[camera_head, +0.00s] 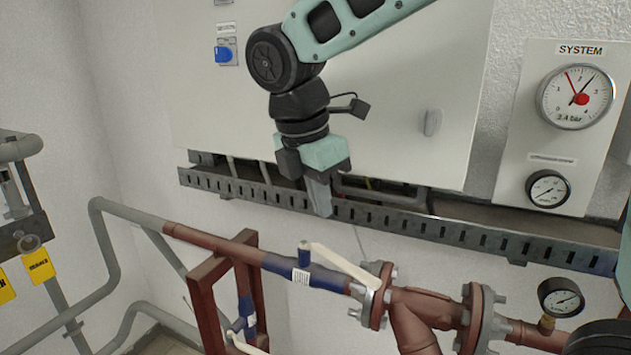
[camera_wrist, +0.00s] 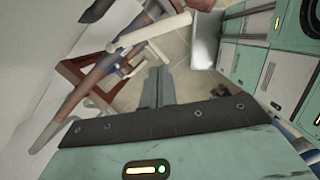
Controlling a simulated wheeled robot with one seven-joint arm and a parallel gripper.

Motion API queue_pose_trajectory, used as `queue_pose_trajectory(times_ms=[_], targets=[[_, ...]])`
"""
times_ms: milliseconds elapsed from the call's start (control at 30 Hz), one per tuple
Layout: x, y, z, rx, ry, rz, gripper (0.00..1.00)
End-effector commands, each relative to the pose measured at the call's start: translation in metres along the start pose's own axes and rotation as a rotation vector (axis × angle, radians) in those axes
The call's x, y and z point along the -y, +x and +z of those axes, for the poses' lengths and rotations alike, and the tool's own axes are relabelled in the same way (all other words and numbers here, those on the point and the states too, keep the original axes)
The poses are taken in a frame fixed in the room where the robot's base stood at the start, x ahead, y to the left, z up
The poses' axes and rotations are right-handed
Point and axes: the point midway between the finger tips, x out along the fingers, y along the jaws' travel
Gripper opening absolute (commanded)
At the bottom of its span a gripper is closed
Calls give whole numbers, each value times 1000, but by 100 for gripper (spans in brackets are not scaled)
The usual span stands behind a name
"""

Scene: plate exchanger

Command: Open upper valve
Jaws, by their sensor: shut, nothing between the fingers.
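The upper valve (camera_head: 305,272) is a blue body on the brown-red horizontal pipe in the head view. Its long white lever (camera_head: 345,265) slants down to the right, roughly along the pipe. The lever also shows as a pale bar in the wrist view (camera_wrist: 150,33). My gripper (camera_head: 320,213) hangs above the valve, fingers down, and looks apart from the lever. Its fingers are together and empty in the wrist view (camera_wrist: 158,72). A second, lower blue valve (camera_head: 247,312) sits below, with a pale lever (camera_head: 246,345) partly cut off by the frame edge.
A grey slotted cable tray (camera_head: 450,235) runs along the wall behind my gripper, under a large pale cabinet (camera_head: 400,120). Flanged pipework (camera_head: 420,305) and a small gauge (camera_head: 561,297) stand to the right. A brown-red frame (camera_head: 205,300) stands left of the valves.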

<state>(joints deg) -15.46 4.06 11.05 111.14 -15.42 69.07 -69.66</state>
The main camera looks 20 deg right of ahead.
Motion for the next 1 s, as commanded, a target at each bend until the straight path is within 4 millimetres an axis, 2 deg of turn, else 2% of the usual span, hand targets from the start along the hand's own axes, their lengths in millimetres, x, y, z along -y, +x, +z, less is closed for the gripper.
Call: queue_pose_trajectory(times_ms=[100, 233, 333, 433, 567, 700, 800, 900, 1000], targets=[[0, -19, 0, -1, 0, 2, 0], [0, -33, 0, 0, -1, 1, 0], [0, -35, -2, 8, -23, -7, 0], [1, -25, -13, 51, -140, -40, 0], [4, 3, -39, 176, -471, -138, 0], [9, 33, -73, 358, -909, -284, 0], [12, 48, -94, 482, -1179, -389, 0], [15, 57, -111, 585, -1380, -481, 0], [17, 62, -122, 652, -1503, -548, 0]])
